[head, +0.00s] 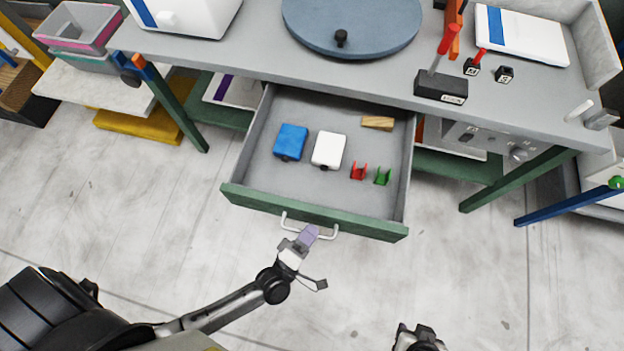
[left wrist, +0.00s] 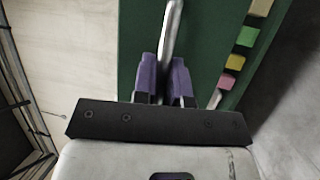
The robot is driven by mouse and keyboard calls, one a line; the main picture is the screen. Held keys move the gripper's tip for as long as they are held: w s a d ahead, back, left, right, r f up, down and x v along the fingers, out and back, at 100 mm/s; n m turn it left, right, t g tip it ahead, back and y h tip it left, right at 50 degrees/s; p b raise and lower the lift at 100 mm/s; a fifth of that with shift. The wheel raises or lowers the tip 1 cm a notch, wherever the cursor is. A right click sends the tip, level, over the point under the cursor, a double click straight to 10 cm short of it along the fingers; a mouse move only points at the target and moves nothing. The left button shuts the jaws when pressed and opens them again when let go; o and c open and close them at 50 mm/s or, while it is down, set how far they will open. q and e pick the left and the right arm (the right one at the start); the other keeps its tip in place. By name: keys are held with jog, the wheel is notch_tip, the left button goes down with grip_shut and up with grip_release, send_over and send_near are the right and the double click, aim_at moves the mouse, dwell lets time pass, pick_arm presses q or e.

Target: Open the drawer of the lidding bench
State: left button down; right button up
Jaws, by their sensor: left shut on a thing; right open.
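The lidding bench (head: 240,52) has its drawer (head: 310,213) pulled well out, with a green front and a grey inside. A light metal bar handle (head: 290,226) is on the drawer front. My left gripper (head: 307,236) is at the handle, and its purple fingers are shut on it. The left wrist view shows the handle (left wrist: 171,35) passing between the two fingers (left wrist: 165,80), against the green front (left wrist: 138,40). My right gripper (head: 418,335) is at the bottom edge, open and apart from the bench; its fingers are only partly visible.
The drawer holds a blue box (head: 290,141), a white box (head: 329,150), a wooden block (head: 378,123) and small red (head: 359,172) and green (head: 383,176) clips. A round blue-grey disc (head: 350,22) is on the benchtop. The floor before the drawer is clear.

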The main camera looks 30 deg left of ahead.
dwell(0.3)
pick_arm(q)
jog(key=c, duration=1.2)
grip_release()
jog(key=p+v, duration=0.1)
jog(key=v, duration=1.3)
jog(key=shift+w, duration=0.1)
